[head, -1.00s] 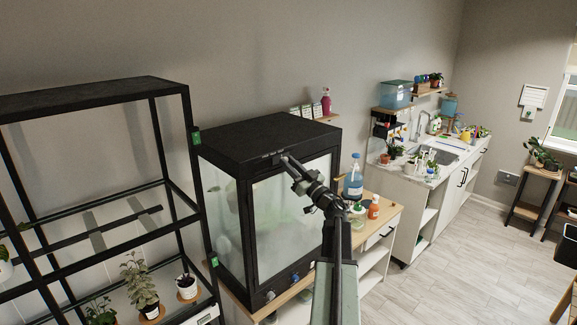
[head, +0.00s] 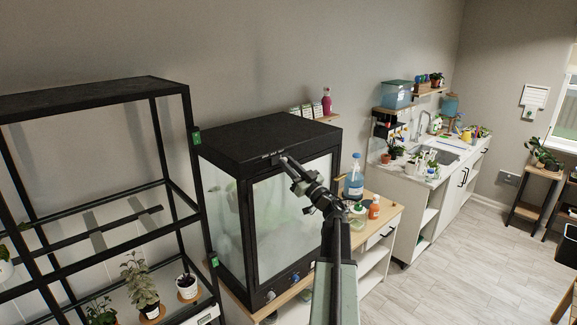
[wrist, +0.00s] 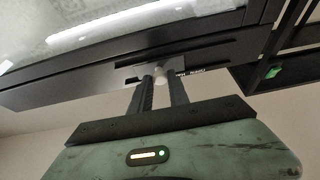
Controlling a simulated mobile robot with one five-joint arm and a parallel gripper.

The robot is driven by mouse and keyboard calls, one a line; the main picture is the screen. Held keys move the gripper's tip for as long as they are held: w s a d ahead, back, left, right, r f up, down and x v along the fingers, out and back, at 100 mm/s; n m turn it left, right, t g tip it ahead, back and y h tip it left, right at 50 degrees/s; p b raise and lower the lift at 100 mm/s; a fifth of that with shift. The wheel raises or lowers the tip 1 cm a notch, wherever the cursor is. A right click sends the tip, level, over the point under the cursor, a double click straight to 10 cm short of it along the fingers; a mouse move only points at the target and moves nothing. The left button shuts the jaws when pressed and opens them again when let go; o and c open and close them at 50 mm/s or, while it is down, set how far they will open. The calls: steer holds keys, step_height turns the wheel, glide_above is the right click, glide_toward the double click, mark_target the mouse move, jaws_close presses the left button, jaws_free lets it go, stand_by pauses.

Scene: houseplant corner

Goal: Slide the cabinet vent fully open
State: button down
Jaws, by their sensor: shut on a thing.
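The black cabinet (head: 235,137) with misted glass panes stands left of centre in the head view. Its vent (wrist: 190,57) is a dark slotted strip along the front top edge, with small white lettering beside it. A pale round knob (wrist: 158,74) sits at the vent in the wrist view. My gripper (wrist: 158,82) is shut on this knob, one finger on each side. In the head view my gripper (head: 283,159) meets the front top edge of the cabinet. How far open the vent stands is hard to tell.
A black shelf rack (head: 95,95) with potted plants stands close to the cabinet's left. The floor (head: 465,265) at the right is clear.

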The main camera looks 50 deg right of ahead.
steer(key=a, duration=0.7)
steer(key=shift+w, duration=0.2)
steer(key=shift+d+f, duration=0.1)
steer(key=shift+d, duration=0.05)
steer(key=c, duration=1.3)
jaws_free()
steer(key=shift+a, duration=0.2)
steer(key=shift+d, duration=0.1)
steer(key=b+v, duration=0.3)
steer(key=v, duration=0.4)
steer(key=shift+s, duration=0.35)
